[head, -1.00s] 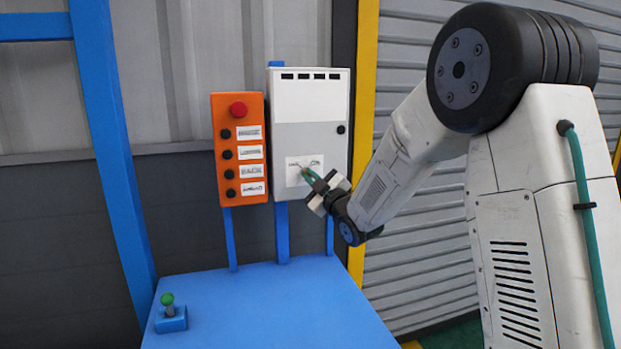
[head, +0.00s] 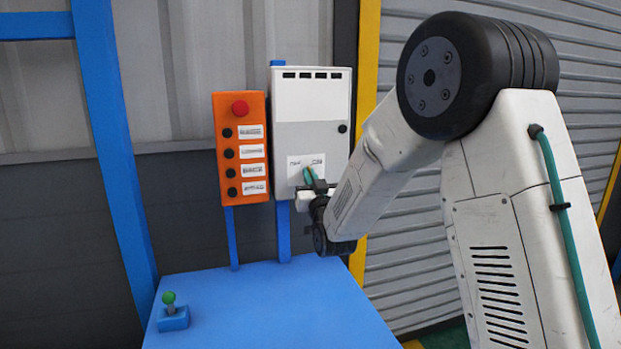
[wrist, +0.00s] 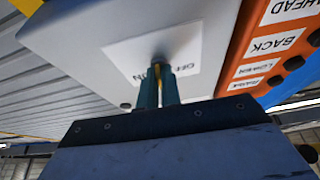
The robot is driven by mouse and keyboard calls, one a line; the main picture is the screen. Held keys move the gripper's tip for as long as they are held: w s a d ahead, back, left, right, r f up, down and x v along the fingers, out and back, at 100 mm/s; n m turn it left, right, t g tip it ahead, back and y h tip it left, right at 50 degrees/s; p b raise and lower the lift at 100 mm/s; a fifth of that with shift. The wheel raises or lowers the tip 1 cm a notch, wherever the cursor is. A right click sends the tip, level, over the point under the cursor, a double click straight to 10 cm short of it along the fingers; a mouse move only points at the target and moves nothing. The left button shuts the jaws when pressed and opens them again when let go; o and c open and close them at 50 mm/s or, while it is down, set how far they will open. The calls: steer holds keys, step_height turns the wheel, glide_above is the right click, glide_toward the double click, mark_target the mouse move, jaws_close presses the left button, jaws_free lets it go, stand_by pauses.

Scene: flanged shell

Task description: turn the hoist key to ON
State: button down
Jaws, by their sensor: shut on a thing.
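The white-grey hoist box (head: 311,110) stands upright on a blue post, with a white OFF/ON label plate (head: 296,177) low on its front. My gripper (head: 309,177) is at this plate, its teal fingers pointing at it. In the wrist view, the fingers (wrist: 158,94) are closed around the key (wrist: 158,82), of which only a thin yellowish strip shows between them. The label (wrist: 196,52) is partly covered by the fingers, and its words appear upside down. The key's exact angle is hidden.
An orange button box (head: 240,103) with a red button stands close on the left of the hoist box. A blue table (head: 265,305) lies below, with a green-knobbed lever (head: 169,310) at its left. A grey shutter is behind my arm.

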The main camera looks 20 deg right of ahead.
steer(key=shift+a+r+m+g+h, duration=0.1)
steer(key=shift+m+g+h, duration=0.25)
steer(key=shift+m+h, duration=1.1)
steer(key=shift+a+r+m+g+h, duration=0.1)
steer(key=shift+m+g+h, duration=0.25)
steer(key=shift+m, duration=2.15)
steer(key=shift+a+r+m+g+h, duration=0.1)
steer(key=shift+m+g+h, duration=0.2)
steer(key=shift+m+h, duration=1.15)
steer(key=shift+m+y, duration=0.55)
steer(key=shift+m, duration=0.15)
steer(key=c, duration=1.6)
jaws_free()
steer(key=shift+d+f, duration=0.1)
steer(key=shift+f, duration=0.05)
steer(key=v, duration=0.7)
steer(key=shift+s, duration=0.3)
